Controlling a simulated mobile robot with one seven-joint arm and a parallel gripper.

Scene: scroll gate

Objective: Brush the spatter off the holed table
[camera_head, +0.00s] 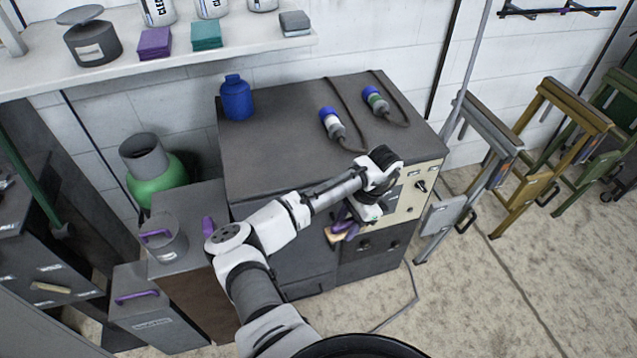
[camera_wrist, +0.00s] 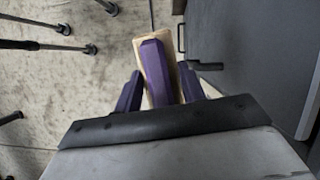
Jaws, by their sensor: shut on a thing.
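My gripper (camera_head: 347,222) is in front of the grey cabinet's panel side. It is shut on a brush with a purple grip and a tan body (camera_head: 336,237). In the wrist view my gripper (camera_wrist: 160,88) has one purple finger on each side of the brush (camera_wrist: 155,68), over the speckled floor. I cannot make out a holed table or any spatter in either view.
The grey cabinet (camera_head: 270,140) bears a blue bottle (camera_head: 236,98) and two corded connectors (camera_head: 332,124). Grey, yellow (camera_head: 545,150) and green folding stands are at the right. A green gas cylinder (camera_head: 160,180) stands at the left. Floor (camera_head: 480,300) is clear at the lower right.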

